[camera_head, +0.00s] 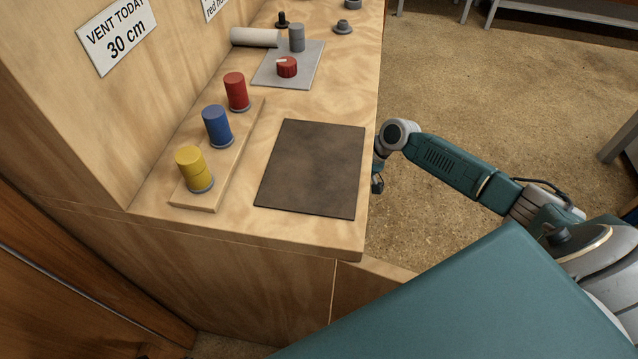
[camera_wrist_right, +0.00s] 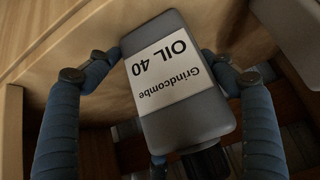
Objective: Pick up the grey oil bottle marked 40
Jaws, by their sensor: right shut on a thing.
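The grey oil bottle (camera_wrist_right: 186,130) fills the middle of the right wrist view. Its white label reads "Grindcombe OIL 40" upside down, and its dark cap points to the bottom of the picture. My right gripper (camera_wrist_right: 166,60) is shut on it, with blue-grey fingers on both sides. In the head view my right arm reaches to the bench's right edge. Only a small part of the right gripper (camera_head: 377,184) shows there, below the bench top, and the bottle is hidden. My left gripper is not in view.
On the bench, a dark mat (camera_head: 312,168) lies bare near the right edge. A wooden strip (camera_head: 222,178) holds yellow, blue and red cylinders. Behind is a grey plate (camera_head: 270,77) with a red knob (camera_head: 287,67) and a grey cylinder (camera_head: 297,38). A white roll (camera_head: 255,37) lies beside it.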

